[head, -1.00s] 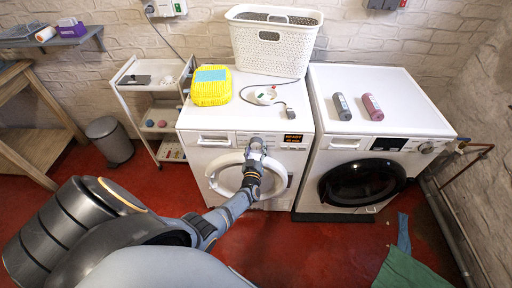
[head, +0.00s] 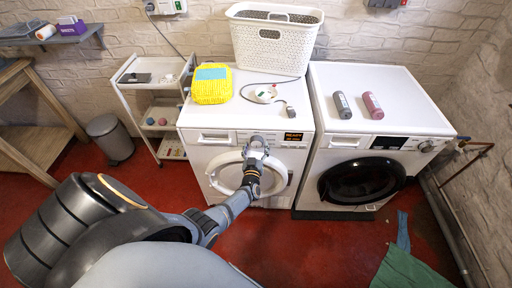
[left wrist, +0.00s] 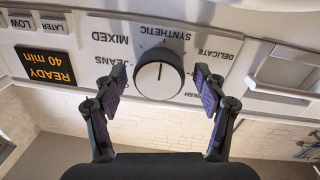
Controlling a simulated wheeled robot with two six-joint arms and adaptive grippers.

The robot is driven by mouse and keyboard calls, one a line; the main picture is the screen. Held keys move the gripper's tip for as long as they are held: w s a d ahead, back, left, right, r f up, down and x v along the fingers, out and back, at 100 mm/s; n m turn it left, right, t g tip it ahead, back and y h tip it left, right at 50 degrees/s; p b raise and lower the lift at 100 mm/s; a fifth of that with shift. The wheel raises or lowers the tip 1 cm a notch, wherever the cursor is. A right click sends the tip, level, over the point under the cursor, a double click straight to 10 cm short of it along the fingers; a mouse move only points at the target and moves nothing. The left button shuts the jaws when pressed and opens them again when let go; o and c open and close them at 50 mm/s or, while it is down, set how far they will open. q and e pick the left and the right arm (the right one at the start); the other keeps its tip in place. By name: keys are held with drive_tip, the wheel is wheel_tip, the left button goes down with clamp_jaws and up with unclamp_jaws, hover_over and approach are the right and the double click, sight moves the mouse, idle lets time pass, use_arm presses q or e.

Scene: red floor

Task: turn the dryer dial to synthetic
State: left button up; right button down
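The dryer dial (left wrist: 158,88) is a round dark knob with a light face on the left machine's front panel. The left wrist view is upside down. The dial's short line points up in that view, toward the word SYNTHETIC (left wrist: 166,31). MIXED, JEANS and DELICATE are printed around it. My left gripper (left wrist: 160,76) is open, with one finger on each side of the dial and gaps between. In the head view, my left gripper (head: 257,143) is in front of the left machine (head: 222,137) and covers the dial. My right gripper is not in view.
An orange display (left wrist: 46,66) reads READY, 40 min. The right machine (head: 320,144) stands close beside. A white basket (head: 270,47), a yellow pack (head: 211,91) and a cable are on the left machine. A trolley (head: 137,95) and bin (head: 109,138) stand left.

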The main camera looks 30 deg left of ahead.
use_arm(q)
drive_tip(key=v, duration=1.2)
idle(0.3)
drive_tip(key=s+d+f+m+g+h, duration=0.25)
drive_tip(key=s+f, duration=0.25)
drive_tip(key=f, duration=0.5)
drive_tip(key=s+d+f+m+g+h, duration=0.25)
drive_tip(key=s+f+h, duration=0.2)
drive_tip(key=f, duration=0.45)
drive_tip(key=s+f+m+g, duration=0.1)
drive_tip(key=s+f+g, duration=0.2)
drive_tip(key=s, duration=0.6)
drive_tip(key=s+a+f+m+g, duration=0.1)
drive_tip(key=s+f+g, duration=0.2)
drive_tip(key=s+f, duration=0.3)
drive_tip(key=s+f+g, duration=0.3)
drive_tip(key=s+f, duration=0.1)
drive_tip(key=s, duration=1)
drive_tip(key=shift+a+f+m+g+h, duration=0.3)
drive_tip(key=shift+a+m, duration=0.1)
drive_tip(key=shift+w, duration=0.1)
